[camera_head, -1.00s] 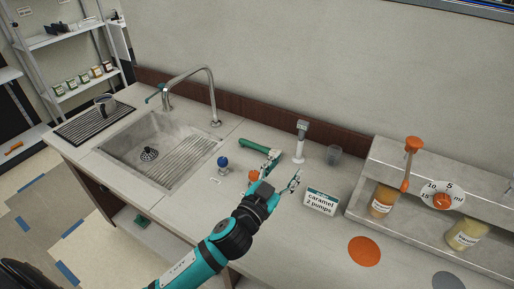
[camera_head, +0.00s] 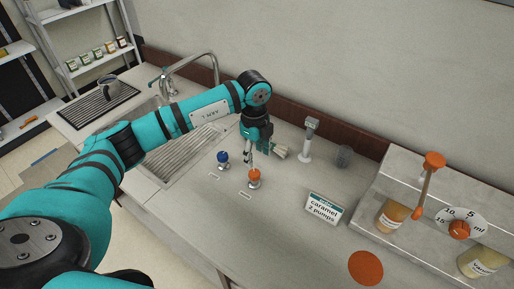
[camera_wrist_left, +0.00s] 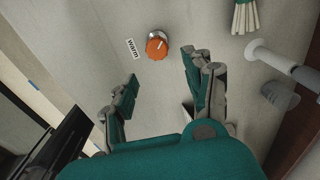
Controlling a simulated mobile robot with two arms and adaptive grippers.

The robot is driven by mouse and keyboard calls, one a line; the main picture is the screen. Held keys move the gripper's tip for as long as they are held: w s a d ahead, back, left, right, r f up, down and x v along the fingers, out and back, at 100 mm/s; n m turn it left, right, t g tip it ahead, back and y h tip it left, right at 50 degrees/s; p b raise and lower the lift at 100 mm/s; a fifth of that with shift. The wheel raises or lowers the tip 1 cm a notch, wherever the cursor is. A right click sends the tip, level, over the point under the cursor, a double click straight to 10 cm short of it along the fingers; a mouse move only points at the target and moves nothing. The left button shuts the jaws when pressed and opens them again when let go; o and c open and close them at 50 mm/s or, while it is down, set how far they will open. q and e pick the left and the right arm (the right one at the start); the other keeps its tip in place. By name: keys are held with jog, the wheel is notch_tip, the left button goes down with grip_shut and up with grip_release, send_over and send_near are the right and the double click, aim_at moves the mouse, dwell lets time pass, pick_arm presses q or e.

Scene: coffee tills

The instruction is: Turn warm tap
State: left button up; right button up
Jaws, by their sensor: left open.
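The warm tap is an orange knob (camera_head: 254,176) on a short metal base on the counter, right of the sink. In the left wrist view the orange knob (camera_wrist_left: 157,46) has a white line on top and a label (camera_wrist_left: 133,48) reading "warm" beside it. My left gripper (camera_head: 259,158) points down just behind the knob, its arm reaching in from the left. In the left wrist view the left gripper (camera_wrist_left: 160,75) is open, its fingers apart and the knob beyond the tips, not between them. A blue knob (camera_head: 223,157) stands left of the orange one. My right gripper is not in view.
The steel sink (camera_head: 150,166) and its faucet (camera_head: 212,70) are partly behind my arm. A brush (camera_head: 280,153) lies behind the gripper. The counter in front of the knobs is clear.

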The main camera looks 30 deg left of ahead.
aim_at(254, 172)
pick_arm(q)
jog(key=shift+a, duration=0.4)
jog(key=shift+f+b, duration=0.25)
jog(key=shift+b, duration=0.1)
notch_tip(254, 172, down, 9)
jog(key=b, duration=0.6)
jog(key=shift+d+r, duration=0.1)
jog(key=shift+r, duration=0.35)
jog(key=shift+c, duration=0.8)
jog(key=c, duration=0.5)
jog(key=m, duration=0.8)
jog(key=shift+m, duration=0.3)
jog(key=o, duration=0.9)
